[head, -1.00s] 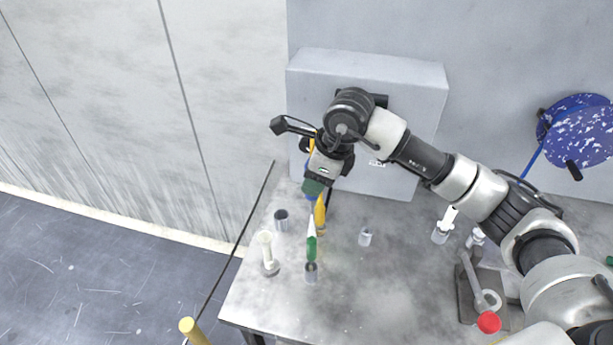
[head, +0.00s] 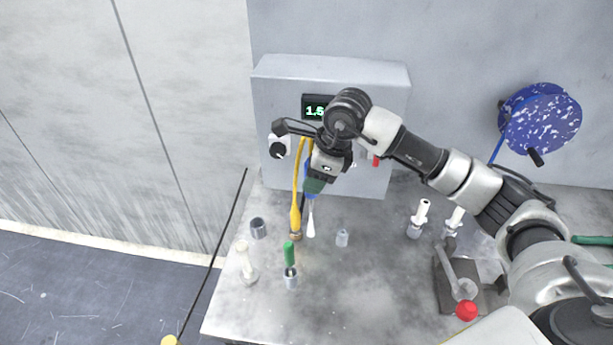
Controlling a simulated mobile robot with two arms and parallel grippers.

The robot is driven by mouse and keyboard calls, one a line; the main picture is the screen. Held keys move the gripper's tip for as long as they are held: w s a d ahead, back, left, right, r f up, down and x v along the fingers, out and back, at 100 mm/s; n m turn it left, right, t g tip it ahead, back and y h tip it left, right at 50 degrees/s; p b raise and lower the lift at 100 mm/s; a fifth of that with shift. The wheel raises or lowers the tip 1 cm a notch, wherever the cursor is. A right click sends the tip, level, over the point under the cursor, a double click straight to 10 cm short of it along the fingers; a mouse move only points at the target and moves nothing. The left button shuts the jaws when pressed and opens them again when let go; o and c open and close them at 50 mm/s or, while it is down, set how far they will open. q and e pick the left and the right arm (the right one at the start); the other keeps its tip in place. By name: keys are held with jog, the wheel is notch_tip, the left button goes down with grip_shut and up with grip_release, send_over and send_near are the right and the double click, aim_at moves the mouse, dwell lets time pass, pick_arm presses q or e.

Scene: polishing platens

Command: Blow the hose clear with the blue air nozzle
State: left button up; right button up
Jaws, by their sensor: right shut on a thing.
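My right gripper (head: 315,184) is shut on a slim blue tool with a white tapered tip (head: 310,218), which looks like the blue air nozzle. It points down above the bench, and its upper part is hidden in the jaws. A yellow hose (head: 296,205) hangs just left of it, from the grey box to a small brass-coloured end at the bench. I cannot tell whether the tip touches the bench or the hose. A green-handled tool (head: 290,256) stands in a metal cup in front. My left gripper is not in view.
The grey wall box (head: 385,85) has a lit display and a black knob. Small cups and white-topped pieces stand on the bench (head: 350,290). A lever with a red knob (head: 466,310) is at right front. A blue reel (head: 541,118) hangs on the wall. The bench's front middle is clear.

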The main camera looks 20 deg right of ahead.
jog(key=shift+d, duration=4.8)
jog(key=shift+f+b, duration=5.55)
jog(key=shift+f, duration=3)
jog(key=o, duration=1.3)
